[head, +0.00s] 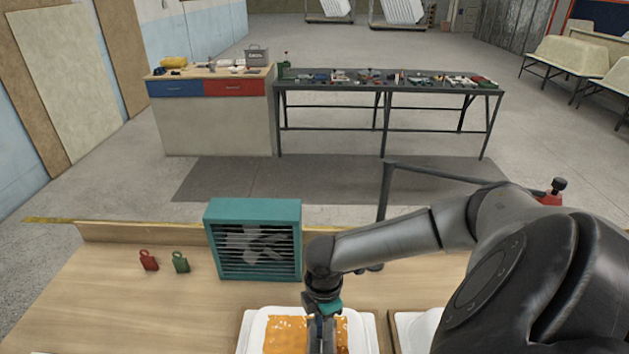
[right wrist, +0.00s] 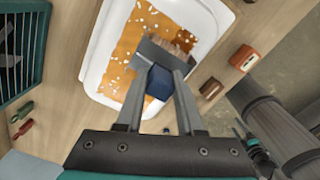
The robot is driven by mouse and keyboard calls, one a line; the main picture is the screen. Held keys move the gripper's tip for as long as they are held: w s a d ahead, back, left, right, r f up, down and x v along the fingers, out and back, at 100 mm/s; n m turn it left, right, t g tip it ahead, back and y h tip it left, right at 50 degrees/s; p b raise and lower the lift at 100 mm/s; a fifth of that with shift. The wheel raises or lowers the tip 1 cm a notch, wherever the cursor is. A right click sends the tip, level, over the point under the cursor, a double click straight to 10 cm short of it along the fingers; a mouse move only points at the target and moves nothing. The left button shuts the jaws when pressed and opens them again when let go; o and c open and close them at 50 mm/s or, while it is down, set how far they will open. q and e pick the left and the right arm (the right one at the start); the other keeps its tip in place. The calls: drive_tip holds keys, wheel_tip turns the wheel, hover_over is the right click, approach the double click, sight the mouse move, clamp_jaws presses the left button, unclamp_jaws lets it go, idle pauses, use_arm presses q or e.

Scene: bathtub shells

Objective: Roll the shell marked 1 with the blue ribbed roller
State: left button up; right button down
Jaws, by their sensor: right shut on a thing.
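A white shell (head: 369,325) at the bottom middle holds an orange layer with pale flecks; it also shows in the right wrist view (right wrist: 91,72). No number is legible. A second white shell (head: 402,320) stands to its right, partly hidden by my arm. My right gripper (head: 321,335) points down over the first shell. In the right wrist view its fingers are shut on a tool with a dark blue block (right wrist: 158,83), a grey plate and a brownish, bristle-like end over the orange layer. I cannot tell if it is the ribbed roller or touches the layer. My left gripper is out of view.
A teal fan (head: 253,240) stands behind the shell. Red (head: 148,261) and green (head: 180,263) tags lie left of it. An orange-brown block (right wrist: 243,57) sits beside the shell. A workbench (head: 390,82) stands far behind.

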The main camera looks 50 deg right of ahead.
drive_tip(key=shift+s+d, duration=1.15)
drive_tip(key=shift+s, duration=0.2)
drive_tip(key=shift+s+d, duration=1.1)
drive_tip(key=shift+s, duration=0.25)
drive_tip(key=shift+w+a, duration=0.1)
